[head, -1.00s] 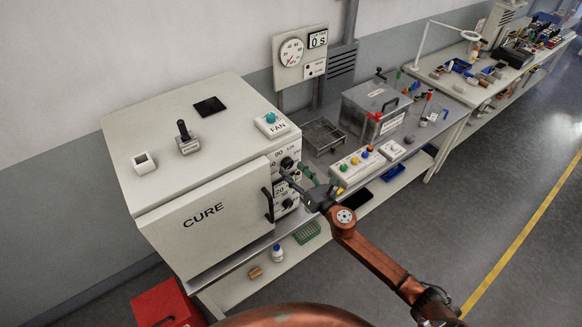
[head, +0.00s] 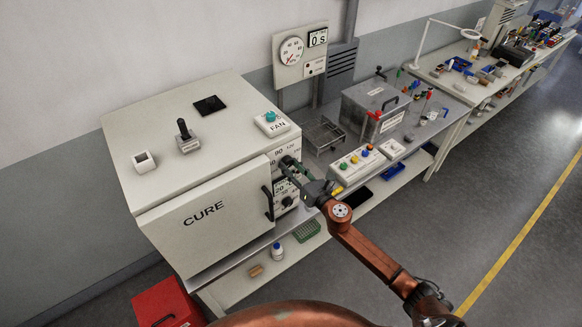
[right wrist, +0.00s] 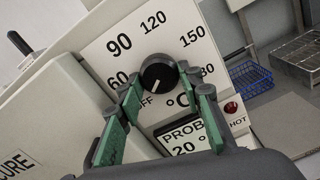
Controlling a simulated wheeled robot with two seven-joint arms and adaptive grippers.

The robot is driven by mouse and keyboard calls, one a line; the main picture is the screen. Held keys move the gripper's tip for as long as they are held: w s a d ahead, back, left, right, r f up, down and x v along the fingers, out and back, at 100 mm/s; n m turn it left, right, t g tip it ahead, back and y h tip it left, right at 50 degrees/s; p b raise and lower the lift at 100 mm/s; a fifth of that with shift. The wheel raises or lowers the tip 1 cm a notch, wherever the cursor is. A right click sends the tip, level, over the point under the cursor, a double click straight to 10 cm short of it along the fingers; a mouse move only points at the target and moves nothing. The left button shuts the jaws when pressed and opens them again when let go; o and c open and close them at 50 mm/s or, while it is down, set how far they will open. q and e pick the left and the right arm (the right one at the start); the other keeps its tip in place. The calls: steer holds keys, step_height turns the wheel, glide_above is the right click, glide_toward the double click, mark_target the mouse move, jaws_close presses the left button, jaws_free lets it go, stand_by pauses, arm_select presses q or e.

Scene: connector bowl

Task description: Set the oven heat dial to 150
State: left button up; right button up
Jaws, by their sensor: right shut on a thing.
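The oven (head: 150,185), marked CURE, stands on the bench with its door closed. Its black heat dial (right wrist: 158,70) shows in the right wrist view, on a white panel (right wrist: 122,45) printed with 60, 90, 120, 150 and 180. The dial's white mark points down-left, toward OFF. My right gripper (right wrist: 162,78) is shut on the dial, with a green finger on either side of it. In the head view the right gripper (head: 288,164) reaches the front panel and mostly hides the dial. My left gripper is not in view.
Below the dial is a PROBE display (right wrist: 185,135), with a red HOT lamp (right wrist: 231,107) at its right. The oven door handle (head: 267,203) stands just left of my gripper. A button box (head: 360,165) and a wire tray (head: 323,135) are to the right.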

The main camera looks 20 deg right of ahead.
steer(key=shift+c, duration=1)
steer(key=shift+m, duration=0.3)
